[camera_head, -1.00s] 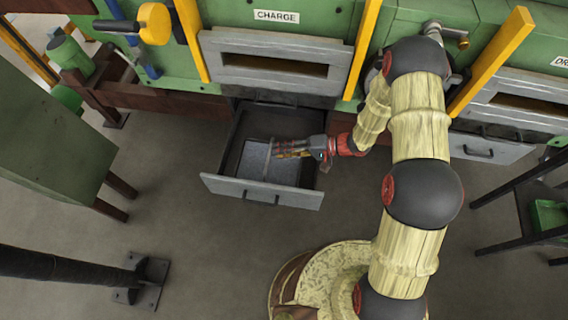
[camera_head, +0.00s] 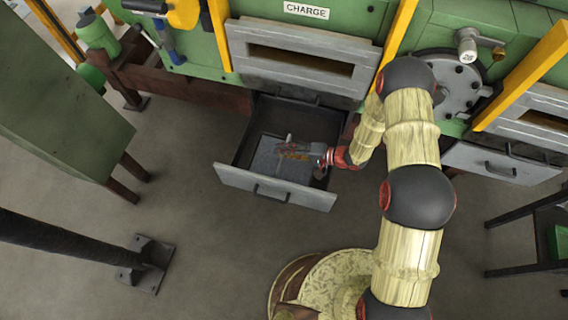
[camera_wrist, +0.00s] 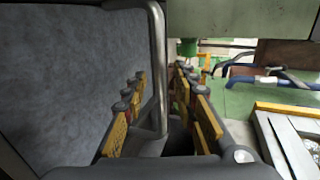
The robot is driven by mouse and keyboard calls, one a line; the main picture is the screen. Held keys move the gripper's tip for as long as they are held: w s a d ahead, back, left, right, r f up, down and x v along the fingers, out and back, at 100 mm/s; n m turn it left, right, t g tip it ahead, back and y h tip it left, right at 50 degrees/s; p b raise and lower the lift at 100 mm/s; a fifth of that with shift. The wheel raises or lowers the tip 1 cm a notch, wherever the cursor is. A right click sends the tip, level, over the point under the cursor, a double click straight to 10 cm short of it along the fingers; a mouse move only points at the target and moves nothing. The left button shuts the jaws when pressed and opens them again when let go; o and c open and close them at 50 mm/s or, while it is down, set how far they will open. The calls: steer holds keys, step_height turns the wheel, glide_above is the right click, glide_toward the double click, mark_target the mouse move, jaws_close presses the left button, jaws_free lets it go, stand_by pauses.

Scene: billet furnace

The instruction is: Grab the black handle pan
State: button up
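A grey pan (camera_head: 265,160) with a speckled flat surface lies in the open drawer under the CHARGE door. It also fills the left of the wrist view (camera_wrist: 70,75). Its bar handle (camera_wrist: 158,70) looks metallic grey rather than black, and also shows in the head view (camera_head: 289,140). My gripper (camera_head: 290,152) is inside the drawer over the pan. In the wrist view, the yellow-padded fingers of my gripper (camera_wrist: 160,100) stand apart on either side of the bar. A gap shows at the right finger; whether the left finger touches is unclear.
The drawer front (camera_head: 275,187) and side walls surround my gripper closely. The green furnace body (camera_head: 340,17) stands behind, with yellow posts beside the door. A black post (camera_head: 60,238) stands at lower left, and a dark rack (camera_head: 530,225) at right. Floor before the drawer is clear.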

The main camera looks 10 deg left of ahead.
steer(key=c, duration=0.3)
steer(key=c, duration=0.4)
jaws_close()
stand_by(0.6)
